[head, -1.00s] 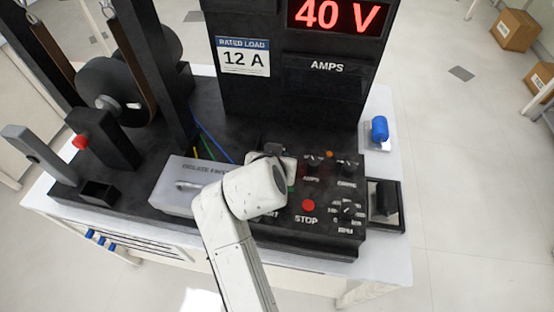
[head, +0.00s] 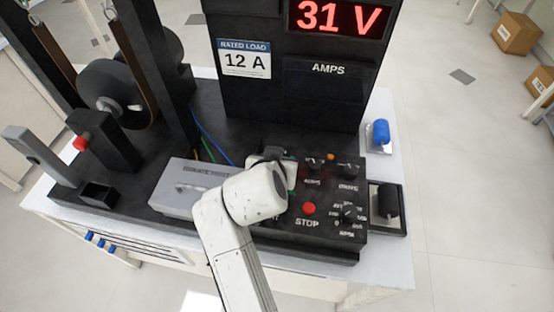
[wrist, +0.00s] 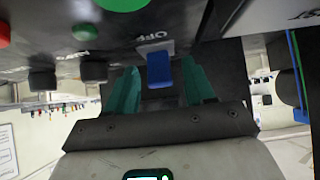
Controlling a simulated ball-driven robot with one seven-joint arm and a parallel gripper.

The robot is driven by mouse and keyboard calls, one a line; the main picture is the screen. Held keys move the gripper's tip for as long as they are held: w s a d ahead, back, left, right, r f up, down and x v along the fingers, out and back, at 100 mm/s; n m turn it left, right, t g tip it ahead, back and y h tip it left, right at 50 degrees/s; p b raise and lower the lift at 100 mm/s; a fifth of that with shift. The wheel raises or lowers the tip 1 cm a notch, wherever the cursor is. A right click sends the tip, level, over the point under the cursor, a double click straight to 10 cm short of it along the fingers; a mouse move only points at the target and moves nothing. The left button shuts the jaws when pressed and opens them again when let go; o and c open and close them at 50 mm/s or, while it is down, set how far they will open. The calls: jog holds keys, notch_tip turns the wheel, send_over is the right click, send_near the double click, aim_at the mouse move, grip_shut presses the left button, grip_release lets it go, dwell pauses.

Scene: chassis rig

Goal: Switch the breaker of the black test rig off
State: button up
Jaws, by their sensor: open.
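The black test rig (head: 330,225) stands on a white table, with a lit red display (head: 340,17) reading 31 V and a dark AMPS panel (head: 325,78). In the wrist view a blue lever (wrist: 159,70), apparently the breaker's, stands right by a label reading OFF (wrist: 152,38), seen upside down. My gripper (wrist: 160,66) is open, with one teal finger on each side of the lever. I see gaps beside it; whether either finger touches it I cannot tell. In the head view my arm hides the lever and fingers.
The panel carries a red STOP button (head: 309,208), several knobs (head: 348,212) and a green button (wrist: 122,3). A grey box with a handle (head: 190,185) lies left of my arm. A blue-handled part (head: 380,133) stands on the table at right.

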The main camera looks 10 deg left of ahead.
jog(key=v, duration=1)
jog(key=shift+s+r+b, duration=0.25)
jog(key=shift+s+b, duration=0.05)
jog(key=shift+b, duration=0.05)
